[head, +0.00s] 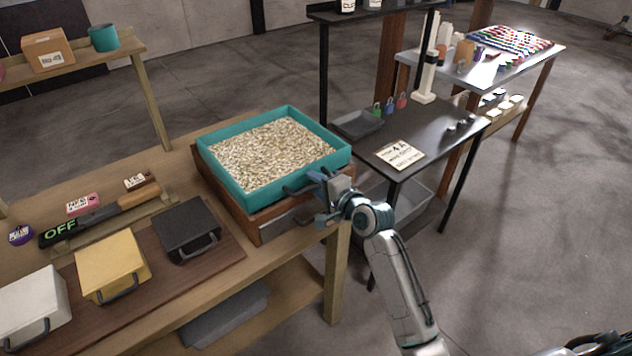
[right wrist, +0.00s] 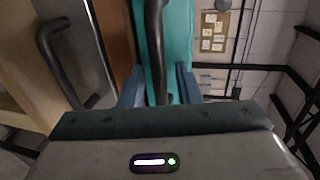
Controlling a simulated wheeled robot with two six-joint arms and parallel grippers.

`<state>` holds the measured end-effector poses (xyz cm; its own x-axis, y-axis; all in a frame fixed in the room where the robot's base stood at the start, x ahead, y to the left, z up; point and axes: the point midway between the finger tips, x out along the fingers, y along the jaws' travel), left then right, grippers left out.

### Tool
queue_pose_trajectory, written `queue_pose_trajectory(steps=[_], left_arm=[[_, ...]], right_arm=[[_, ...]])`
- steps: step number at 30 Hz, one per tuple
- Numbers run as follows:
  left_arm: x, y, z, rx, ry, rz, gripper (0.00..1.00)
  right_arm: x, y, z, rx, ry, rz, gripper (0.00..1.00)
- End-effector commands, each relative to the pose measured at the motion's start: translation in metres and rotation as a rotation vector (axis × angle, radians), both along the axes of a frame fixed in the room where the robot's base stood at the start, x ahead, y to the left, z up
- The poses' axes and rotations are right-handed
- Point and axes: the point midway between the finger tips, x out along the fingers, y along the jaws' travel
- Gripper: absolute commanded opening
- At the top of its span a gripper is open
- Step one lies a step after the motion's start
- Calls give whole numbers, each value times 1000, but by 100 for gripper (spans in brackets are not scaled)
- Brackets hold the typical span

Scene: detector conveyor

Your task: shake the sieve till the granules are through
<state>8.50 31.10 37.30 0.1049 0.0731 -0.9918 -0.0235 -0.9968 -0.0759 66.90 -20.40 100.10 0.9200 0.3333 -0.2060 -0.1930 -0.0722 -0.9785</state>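The sieve is a teal, open-topped frame (head: 240,197) filled with pale granules (head: 275,152). It sits on a wooden box (head: 225,198) at the right end of the bench. A dark handle (head: 299,187) sticks out of its near right side. My right gripper (head: 318,186) is at this handle. In the right wrist view the handle (right wrist: 157,50) runs between my two blue fingers (right wrist: 160,88), with a narrow gap showing beside it, so the fingers look open around it. What lies under the granules is hidden. My left gripper is not in view.
The bench (head: 180,280) also holds white (head: 30,305), yellow (head: 110,262) and black (head: 187,225) boxes with handles, and a lever with an OFF label (head: 60,230). A dark table (head: 440,140) with a sign stands close on the right. Floor lies clear further right.

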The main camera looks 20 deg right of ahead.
Motion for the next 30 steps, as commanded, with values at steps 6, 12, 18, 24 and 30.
queue_pose_trajectory(steps=[6,12,18,24,30], left_arm=[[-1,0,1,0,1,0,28],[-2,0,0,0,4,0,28],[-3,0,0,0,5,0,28],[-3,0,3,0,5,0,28],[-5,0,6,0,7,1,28]], right_arm=[[4,2,-1,1,0,0,30],[4,1,-1,0,0,0,14],[3,1,-1,0,1,0,0],[17,6,0,1,-1,0,0],[51,18,0,1,-1,0,0]])
